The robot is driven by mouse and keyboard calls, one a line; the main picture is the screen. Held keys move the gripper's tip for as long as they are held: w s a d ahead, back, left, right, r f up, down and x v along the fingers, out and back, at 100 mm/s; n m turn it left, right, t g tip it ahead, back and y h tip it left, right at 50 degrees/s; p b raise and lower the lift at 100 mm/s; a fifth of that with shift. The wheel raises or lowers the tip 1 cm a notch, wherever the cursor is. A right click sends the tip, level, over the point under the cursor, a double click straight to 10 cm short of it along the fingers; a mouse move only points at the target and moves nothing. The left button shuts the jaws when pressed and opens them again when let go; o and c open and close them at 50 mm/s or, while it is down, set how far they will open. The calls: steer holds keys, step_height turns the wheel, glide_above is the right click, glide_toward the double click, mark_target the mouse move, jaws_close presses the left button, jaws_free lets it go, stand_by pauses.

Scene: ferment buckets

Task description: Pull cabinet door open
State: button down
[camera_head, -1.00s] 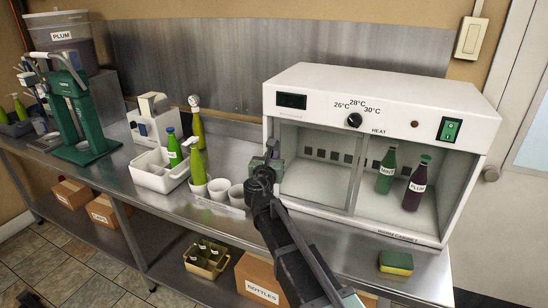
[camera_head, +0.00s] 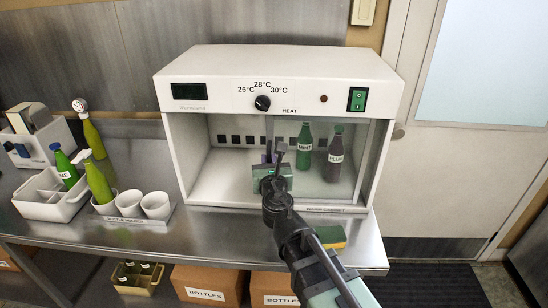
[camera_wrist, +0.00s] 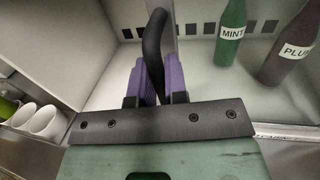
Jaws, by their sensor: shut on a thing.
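The white cabinet (camera_head: 280,62) stands on the steel counter. Its clear door (camera_head: 312,190) covers the right half of the front, and the left half is uncovered. The door's dark upright handle (camera_wrist: 154,42) is near the middle of the opening. My gripper (camera_head: 271,160) is in front of the cabinet. In the wrist view, its purple fingertips (camera_wrist: 158,82) are shut on the handle, one on each side. The gripper hides the lower part of the handle. A green MINT bottle (camera_head: 304,147) and a dark PLUM bottle (camera_head: 334,158) stand inside, behind the door.
Left of the cabinet, white cups (camera_head: 156,205) stand on a small tray and green bottles (camera_head: 97,182) are near a white caddy (camera_head: 42,208). A sponge (camera_head: 330,237) lies on the counter at front right. BOTTLES boxes (camera_head: 208,285) are below.

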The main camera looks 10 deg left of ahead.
steer(key=shift+d, duration=0.25)
steer(key=c, duration=1.2)
jaws_free()
steer(key=shift+o, duration=0.2)
